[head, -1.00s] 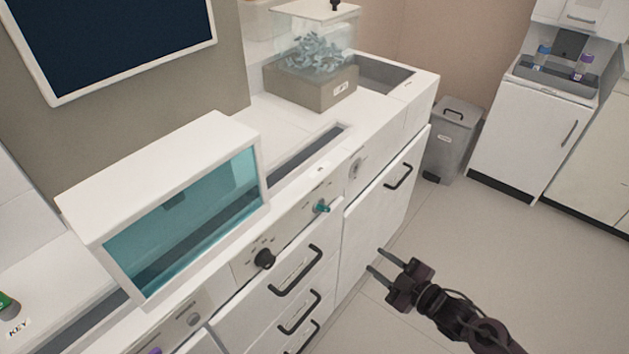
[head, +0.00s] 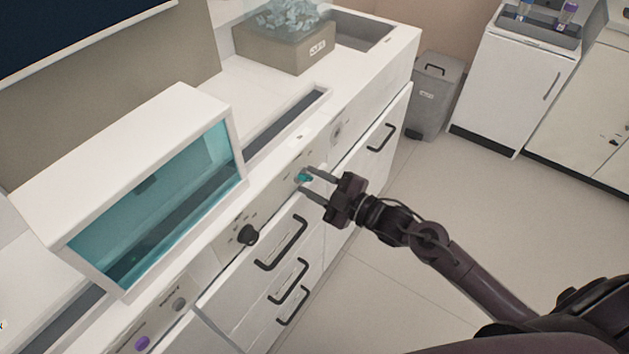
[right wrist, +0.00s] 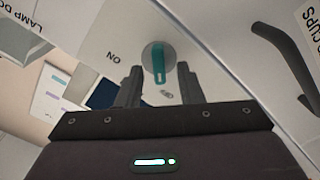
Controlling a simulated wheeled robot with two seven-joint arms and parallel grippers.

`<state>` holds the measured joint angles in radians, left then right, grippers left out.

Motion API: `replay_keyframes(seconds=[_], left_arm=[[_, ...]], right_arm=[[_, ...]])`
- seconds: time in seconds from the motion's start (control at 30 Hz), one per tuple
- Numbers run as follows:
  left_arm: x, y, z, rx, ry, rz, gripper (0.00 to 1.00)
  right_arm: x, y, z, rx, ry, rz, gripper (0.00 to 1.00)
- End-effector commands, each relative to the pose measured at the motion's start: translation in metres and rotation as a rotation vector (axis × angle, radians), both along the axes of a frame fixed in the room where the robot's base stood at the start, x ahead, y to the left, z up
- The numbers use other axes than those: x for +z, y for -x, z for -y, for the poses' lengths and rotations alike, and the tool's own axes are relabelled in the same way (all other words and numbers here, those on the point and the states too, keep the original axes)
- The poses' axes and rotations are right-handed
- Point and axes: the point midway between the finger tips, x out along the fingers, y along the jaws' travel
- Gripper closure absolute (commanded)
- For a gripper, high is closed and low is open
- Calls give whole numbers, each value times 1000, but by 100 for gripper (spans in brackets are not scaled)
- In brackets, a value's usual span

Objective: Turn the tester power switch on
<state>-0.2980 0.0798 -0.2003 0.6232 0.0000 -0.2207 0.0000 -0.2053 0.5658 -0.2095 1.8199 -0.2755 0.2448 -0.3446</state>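The tester power switch is a teal lever knob (head: 304,177) on the white front panel of the counter. In the right wrist view the teal lever (right wrist: 158,64) sits on a round grey base, with the word ON printed to its left. My right gripper (head: 305,184) is at the panel with its fingers apart, one on either side of the lever. In the right wrist view the open fingers (right wrist: 157,88) flank the lever's end with gaps on both sides. Whether the fingertips touch the panel cannot be told. My left gripper is not in view.
A black knob (head: 247,235) is on the panel to the left. Black drawer handles (head: 281,243) stick out below. A teal-windowed box (head: 160,200) stands on the counter. A grey bin (head: 436,95) stands beyond the counter's end. The floor to the right is clear.

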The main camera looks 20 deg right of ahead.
Motion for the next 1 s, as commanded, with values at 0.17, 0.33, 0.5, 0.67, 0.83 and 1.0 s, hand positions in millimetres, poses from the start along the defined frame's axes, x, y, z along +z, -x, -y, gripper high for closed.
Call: replay_keyframes(seconds=[0.17,0.33,0.5,0.67,0.83,1.0], left_arm=[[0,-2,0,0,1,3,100],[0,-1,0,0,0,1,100],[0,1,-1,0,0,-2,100],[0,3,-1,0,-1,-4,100],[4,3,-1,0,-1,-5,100],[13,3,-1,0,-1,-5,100]], right_arm=[[0,0,0,0,0,0,66],[0,0,0,0,0,0,83],[0,0,0,0,0,0,100],[0,0,0,0,-2,-2,100],[1,0,0,0,-26,-20,100],[3,-1,0,-1,-91,-70,100]])
